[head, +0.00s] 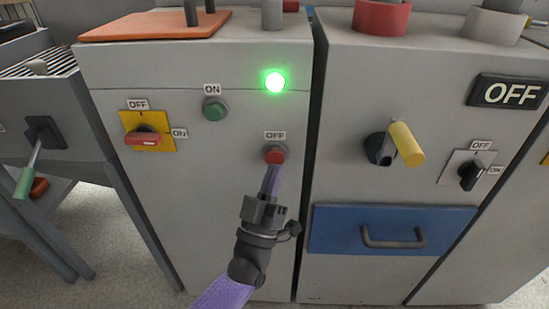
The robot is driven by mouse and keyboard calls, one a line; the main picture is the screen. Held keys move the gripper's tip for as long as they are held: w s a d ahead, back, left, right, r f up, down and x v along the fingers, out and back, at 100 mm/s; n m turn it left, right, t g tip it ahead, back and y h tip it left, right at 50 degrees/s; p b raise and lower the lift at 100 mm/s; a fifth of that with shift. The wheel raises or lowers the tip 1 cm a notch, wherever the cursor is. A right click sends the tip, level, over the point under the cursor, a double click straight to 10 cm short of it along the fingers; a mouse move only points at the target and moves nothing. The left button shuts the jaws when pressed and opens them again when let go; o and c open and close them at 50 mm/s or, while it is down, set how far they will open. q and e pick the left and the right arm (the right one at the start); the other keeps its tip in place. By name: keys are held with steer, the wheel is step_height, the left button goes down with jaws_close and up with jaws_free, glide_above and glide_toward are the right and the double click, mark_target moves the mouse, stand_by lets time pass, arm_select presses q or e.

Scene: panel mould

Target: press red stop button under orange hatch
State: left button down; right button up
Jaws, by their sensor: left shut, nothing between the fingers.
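The red stop button (275,154) is on the front of the grey cabinet, below a small label reading OFF. The orange hatch (155,25) lies flat on top of the same cabinet, up and to the left of the button. My left gripper (271,172) is shut and empty. Its fingertips are just below the red button in the picture and overlap its lower edge; I cannot tell whether they touch it. My right gripper is not in view.
A green button (214,109) labelled ON and a lit green lamp (275,82) are above. A red rotary switch (146,139) on a yellow plate is at left. The right cabinet has a yellow-handled lever (406,145), a black switch (471,175) and a blue drawer (345,229).

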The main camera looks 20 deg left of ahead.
arm_select(q)
steer(key=shift+w, duration=0.1)
stand_by(0.4)
steer(key=shift+w+a, duration=0.1)
steer(key=shift+w, duration=0.2)
steer(key=shift+w+a+b, duration=0.15)
steer(key=shift+w+b, duration=0.3)
steer(key=shift+b, duration=0.05)
stand_by(0.5)
steer(key=shift+s, duration=0.15)
steer(key=shift+s+d+p, duration=0.25)
steer(key=shift+s+p, duration=0.3)
steer(key=shift+s, duration=0.15)
steer(key=shift+s, duration=0.1)
steer(key=s+p, duration=0.1)
steer(key=s, duration=0.1)
steer(key=s+d+p, duration=0.1)
steer(key=s, duration=0.1)
steer(key=shift+s+d+p, duration=0.2)
steer(key=shift+s+p, duration=0.15)
